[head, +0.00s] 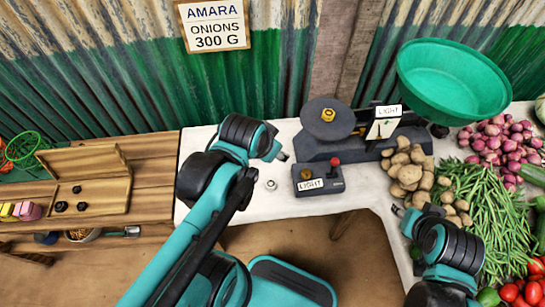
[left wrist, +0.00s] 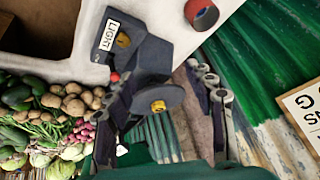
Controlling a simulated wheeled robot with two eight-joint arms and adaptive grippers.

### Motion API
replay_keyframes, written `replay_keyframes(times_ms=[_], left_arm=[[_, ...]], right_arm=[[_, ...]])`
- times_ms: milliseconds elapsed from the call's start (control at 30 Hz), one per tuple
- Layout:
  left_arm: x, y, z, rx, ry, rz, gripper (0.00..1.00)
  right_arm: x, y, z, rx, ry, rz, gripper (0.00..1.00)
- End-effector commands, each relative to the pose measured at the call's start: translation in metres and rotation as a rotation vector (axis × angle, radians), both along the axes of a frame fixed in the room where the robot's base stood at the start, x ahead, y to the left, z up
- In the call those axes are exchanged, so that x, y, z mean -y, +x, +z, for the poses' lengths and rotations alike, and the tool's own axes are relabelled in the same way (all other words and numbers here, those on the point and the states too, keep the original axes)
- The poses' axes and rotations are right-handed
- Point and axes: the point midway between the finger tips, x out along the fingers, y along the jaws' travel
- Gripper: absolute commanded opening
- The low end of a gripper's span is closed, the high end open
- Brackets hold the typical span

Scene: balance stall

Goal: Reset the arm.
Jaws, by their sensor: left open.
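My left arm reaches in from the lower left of the head view, and its gripper (head: 281,154) is over the white table, left of the balance scale (head: 365,142). In the left wrist view the gripper (left wrist: 160,75) has its two fingers spread apart with nothing held. The scale's dark round plate with a brass knob (left wrist: 158,105) shows beyond and between them. My right gripper (head: 400,211) is at the lower right, beside the potatoes; its fingers are mostly hidden by its arm.
A dark box labelled LIGHT (head: 318,180) and a small round thing (head: 271,185) stand on the table. A green bowl (head: 452,82) sits on the scale's right side. Potatoes (head: 408,170), beans and onions crowd the right. A wooden tray (head: 85,190) lies left. A sign (head: 214,25) reads onions 300 g.

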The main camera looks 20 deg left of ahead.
Motion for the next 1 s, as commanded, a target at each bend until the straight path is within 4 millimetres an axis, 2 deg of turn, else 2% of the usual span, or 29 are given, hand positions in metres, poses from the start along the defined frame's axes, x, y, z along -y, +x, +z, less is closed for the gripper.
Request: replay_keyframes(times_ms=[33, 200, 1000], left_arm=[[0.005, -0.010, -0.004, 0.025, -0.039, 0.051, 0.54], [0.012, -0.023, -0.010, 0.077, -0.135, 0.174, 0.54], [0.013, -0.023, -0.011, 0.083, -0.150, 0.193, 0.54]], right_arm=[[0.000, 0.000, 0.000, 0.000, 0.000, 0.000, 0.40], [0.000, 0.000, 0.000, 0.000, 0.000, 0.000, 0.40], [0.000, 0.000, 0.000, 0.000, 0.000, 0.000, 0.40]])
